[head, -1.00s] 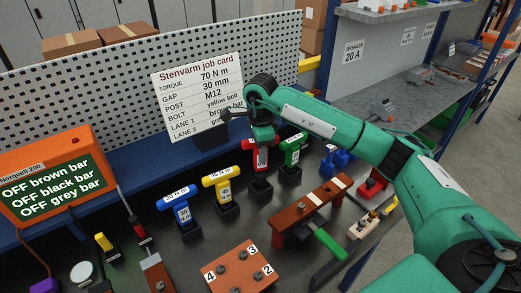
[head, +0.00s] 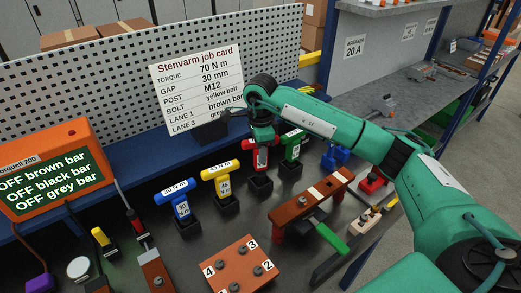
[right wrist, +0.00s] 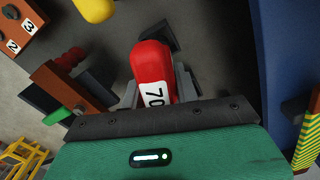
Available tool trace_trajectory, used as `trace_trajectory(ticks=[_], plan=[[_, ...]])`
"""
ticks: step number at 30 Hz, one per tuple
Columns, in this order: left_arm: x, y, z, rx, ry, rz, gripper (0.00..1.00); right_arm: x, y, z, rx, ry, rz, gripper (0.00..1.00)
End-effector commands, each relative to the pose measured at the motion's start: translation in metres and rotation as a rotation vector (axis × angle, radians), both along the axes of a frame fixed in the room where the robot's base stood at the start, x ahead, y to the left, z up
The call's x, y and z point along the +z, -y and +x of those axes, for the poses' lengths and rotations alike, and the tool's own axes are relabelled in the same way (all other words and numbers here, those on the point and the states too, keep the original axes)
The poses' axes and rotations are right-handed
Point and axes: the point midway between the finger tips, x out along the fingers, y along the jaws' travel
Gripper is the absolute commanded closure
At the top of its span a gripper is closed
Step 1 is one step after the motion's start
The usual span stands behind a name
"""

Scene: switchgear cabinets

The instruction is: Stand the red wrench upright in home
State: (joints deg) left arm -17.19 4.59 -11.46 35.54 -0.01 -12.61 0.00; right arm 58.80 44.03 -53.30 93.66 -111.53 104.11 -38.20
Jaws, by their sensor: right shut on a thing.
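The red wrench (head: 261,158) stands upright at a black square holder (head: 260,186) in the row of T-handled wrenches. My right gripper (head: 262,138) is above it and shut on its head. In the right wrist view the red wrench (right wrist: 152,68) lies between the fingers, with part of a "70" label showing. Part of its black holder (right wrist: 158,34) shows beyond it. The gripper hides the top of the wrench in the head view. I cannot tell whether the wrench is fully seated. My left gripper is not in view.
Blue (head: 179,204) and yellow (head: 221,181) wrenches stand to the left, a green one (head: 291,147) close on the right. The job card (head: 200,85) stands behind. A brown bar block (head: 312,205) and a numbered brown block (head: 240,265) are in front. An orange display (head: 45,165) stands at left.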

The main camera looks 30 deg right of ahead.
Motion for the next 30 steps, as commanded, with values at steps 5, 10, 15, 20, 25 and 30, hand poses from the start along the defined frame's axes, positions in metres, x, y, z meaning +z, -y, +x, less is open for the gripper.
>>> trace_trajectory(ticks=[5, 10, 15, 20, 25, 30], plan=[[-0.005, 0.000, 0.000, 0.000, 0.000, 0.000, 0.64, -0.005, 0.000, 0.000, 0.000, 0.001, 0.001, 1.00], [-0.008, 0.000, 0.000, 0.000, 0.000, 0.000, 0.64, -0.009, 0.000, 0.000, 0.000, 0.001, 0.001, 1.00], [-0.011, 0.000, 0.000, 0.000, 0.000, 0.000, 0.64, -0.013, 0.000, 0.000, 0.000, 0.001, 0.001, 1.00], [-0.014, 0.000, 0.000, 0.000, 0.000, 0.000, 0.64, -0.017, 0.000, 0.000, 0.000, 0.001, 0.001, 1.00], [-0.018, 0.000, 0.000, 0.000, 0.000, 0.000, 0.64, -0.021, 0.000, 0.000, -0.001, 0.001, 0.001, 1.00], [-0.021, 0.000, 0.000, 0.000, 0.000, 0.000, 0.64, -0.025, 0.000, 0.000, -0.001, 0.001, 0.001, 1.00]])
